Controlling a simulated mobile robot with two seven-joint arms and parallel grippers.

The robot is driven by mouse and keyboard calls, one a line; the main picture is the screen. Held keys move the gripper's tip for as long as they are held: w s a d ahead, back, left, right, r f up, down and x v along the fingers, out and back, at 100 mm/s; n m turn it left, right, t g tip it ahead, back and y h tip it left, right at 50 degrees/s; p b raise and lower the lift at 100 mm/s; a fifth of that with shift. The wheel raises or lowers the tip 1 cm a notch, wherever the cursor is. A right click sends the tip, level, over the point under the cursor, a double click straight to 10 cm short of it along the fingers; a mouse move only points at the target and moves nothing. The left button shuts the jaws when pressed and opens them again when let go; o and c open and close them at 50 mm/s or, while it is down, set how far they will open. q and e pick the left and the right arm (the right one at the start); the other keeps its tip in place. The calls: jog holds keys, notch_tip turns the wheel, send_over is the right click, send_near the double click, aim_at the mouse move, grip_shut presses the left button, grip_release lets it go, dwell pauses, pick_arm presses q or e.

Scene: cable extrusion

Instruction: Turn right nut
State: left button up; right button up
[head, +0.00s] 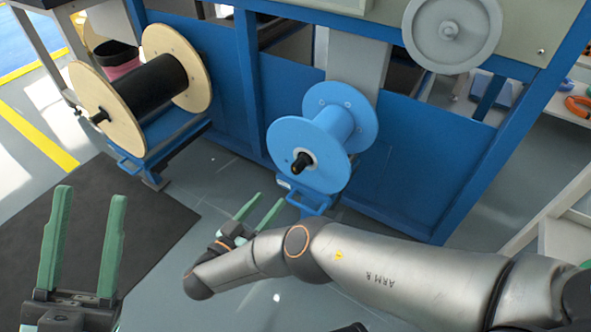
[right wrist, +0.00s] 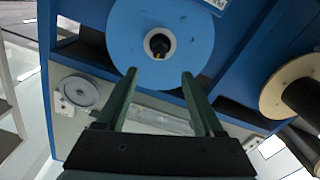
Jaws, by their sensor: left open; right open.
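The right nut (head: 301,161) is a black knob at the centre of the blue spool (head: 318,139). In the right wrist view the nut (right wrist: 160,44) shows beyond my fingertips, roughly centred between them. My right gripper (head: 268,199) is open and empty. It is in front of and below the blue spool, apart from the nut; its green fingers also show in the right wrist view (right wrist: 159,73). My left gripper (head: 91,195) is open and empty at the lower left, with its fingers pointing up, away from both spools.
A wooden spool (head: 182,54) wound with black cable stands at the left, with its own dark nut (head: 99,117). The blue machine frame (head: 420,160) stands behind the blue spool. A blue bracket (head: 312,204) juts out below it. A dark mat (head: 130,215) lies on open floor.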

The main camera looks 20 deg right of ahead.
aim_at(294, 172)
jog(key=x, duration=1.2)
jog(key=shift+w+d, duration=0.15)
grip_shut()
